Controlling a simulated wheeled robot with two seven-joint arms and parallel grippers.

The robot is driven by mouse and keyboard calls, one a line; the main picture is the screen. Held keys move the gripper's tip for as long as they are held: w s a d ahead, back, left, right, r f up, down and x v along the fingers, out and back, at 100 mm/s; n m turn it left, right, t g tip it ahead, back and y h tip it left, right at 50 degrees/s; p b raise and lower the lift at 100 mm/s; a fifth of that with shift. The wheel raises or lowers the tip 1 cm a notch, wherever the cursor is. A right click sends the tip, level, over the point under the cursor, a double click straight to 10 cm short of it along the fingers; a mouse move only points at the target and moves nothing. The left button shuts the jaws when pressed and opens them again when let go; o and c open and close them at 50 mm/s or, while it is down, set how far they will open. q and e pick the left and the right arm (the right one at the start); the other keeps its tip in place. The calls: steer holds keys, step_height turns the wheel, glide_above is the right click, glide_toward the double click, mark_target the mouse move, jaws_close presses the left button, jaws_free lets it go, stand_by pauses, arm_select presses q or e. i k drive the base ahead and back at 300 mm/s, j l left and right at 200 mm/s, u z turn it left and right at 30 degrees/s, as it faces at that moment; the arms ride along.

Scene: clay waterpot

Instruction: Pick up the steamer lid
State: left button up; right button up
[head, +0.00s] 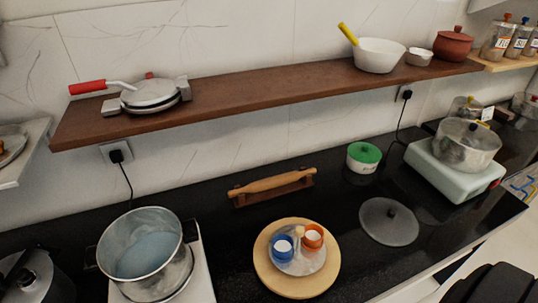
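A round, grey, see-through lid (377,228) with a dark knob lies flat on the black counter, right of the middle. Nothing covers it. A second clear lid (471,131) sits on a metal pot (458,155) on the pale stove at the right. I cannot tell from this view which of the two is the steamer lid. An open metal pot (112,247) stands on a white stove at the lower left.
A round wooden board (270,285) with small cups is left of the flat lid. A green-topped container (364,155) and a rolling pin (270,185) stand behind. A brown shelf (260,92) hangs above. A dark shape (490,287) fills the lower right corner.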

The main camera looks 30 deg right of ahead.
mark_target(388, 221)
steer(key=z, duration=2.2)
